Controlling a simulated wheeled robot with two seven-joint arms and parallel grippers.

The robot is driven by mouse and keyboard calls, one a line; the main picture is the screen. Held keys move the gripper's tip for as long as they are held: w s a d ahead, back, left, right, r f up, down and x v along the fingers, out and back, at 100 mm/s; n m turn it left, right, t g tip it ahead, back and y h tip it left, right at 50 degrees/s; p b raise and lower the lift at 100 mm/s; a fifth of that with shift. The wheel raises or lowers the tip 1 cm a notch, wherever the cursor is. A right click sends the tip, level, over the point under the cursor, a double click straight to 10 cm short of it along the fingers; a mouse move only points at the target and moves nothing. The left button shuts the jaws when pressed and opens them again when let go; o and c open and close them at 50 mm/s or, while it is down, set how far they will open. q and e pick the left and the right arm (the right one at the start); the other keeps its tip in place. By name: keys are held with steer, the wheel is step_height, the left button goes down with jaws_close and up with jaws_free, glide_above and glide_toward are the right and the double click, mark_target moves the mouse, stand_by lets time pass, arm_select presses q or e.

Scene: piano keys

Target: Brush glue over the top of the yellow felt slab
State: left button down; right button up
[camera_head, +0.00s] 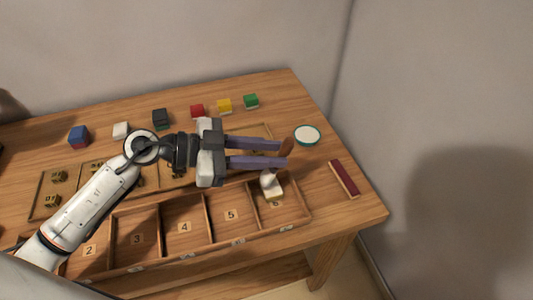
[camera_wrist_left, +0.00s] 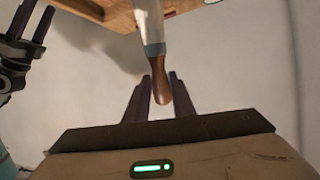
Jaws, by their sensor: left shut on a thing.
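The brush's pale head (camera_head: 270,182) hangs over compartment 6 of the tray. A pale piece with a yellowish lower edge (camera_head: 275,194) is there; I cannot tell whether it is bristle or a separate thing. My right gripper (camera_wrist_left: 32,28) looks open and empty in the left wrist view.
A round white dish with a green rim (camera_head: 306,135) sits to the right. A dark red bar (camera_head: 344,178) lies near the right edge. A numbered wooden tray (camera_head: 160,261) runs along the front.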

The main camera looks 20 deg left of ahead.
arm_select(q)
steer(key=shift+w+r, duration=0.1)
steer(key=shift+r, duration=2.65)
